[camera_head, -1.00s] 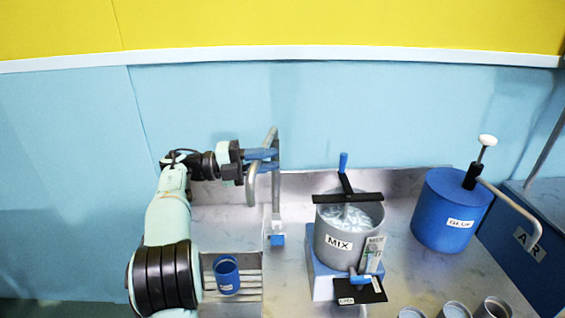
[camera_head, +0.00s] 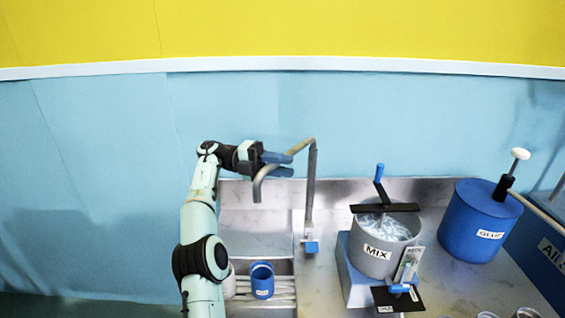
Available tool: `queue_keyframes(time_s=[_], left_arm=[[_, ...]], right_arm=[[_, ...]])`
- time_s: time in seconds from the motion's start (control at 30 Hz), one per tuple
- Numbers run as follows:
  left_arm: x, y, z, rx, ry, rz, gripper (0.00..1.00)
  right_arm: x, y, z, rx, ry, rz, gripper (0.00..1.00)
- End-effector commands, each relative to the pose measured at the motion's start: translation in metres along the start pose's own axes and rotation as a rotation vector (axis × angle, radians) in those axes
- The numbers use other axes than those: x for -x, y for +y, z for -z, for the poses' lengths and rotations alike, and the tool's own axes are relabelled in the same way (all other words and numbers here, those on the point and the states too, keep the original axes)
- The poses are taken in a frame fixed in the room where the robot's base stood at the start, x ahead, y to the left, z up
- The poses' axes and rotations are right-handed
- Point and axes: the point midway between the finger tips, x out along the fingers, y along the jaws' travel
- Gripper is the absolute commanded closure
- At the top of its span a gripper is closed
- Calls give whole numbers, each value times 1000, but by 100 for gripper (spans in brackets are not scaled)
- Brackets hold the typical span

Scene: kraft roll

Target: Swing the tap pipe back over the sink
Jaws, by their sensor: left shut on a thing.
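The tap has an upright grey post (camera_head: 310,195) with a blue foot at the sink's right edge. Its bent tap pipe (camera_head: 299,148) runs left from the post top, and its downturned end (camera_head: 258,188) hangs above the sink (camera_head: 255,222). My left gripper (camera_head: 283,164) has its blue fingers around the pipe between the post and the bend, shut on it. The fingers hide part of the pipe. My right gripper is out of view.
A blue cup (camera_head: 262,280) stands on the slatted rack (camera_head: 285,291) at the sink's front. Right of the tap stand a grey MIX pot (camera_head: 376,249) with a blue-handled stirrer, and a blue GLUE pot (camera_head: 480,222). The wall is close behind.

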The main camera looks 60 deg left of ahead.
Motion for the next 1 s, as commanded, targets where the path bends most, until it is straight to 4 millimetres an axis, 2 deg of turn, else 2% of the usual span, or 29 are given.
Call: queue_keyframes(time_s=[0.2,0.67,0.7,0.73,1.0], left_arm=[[2,-2,-4,-1,14,3,100],[2,-2,-4,-2,17,3,100],[2,-2,-4,-2,17,3,65],[2,-2,-4,-2,17,3,55],[1,-1,-4,0,20,1,54]], right_arm=[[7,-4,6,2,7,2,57],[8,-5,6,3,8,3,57],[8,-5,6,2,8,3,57],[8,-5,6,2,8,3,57],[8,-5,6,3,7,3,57]])
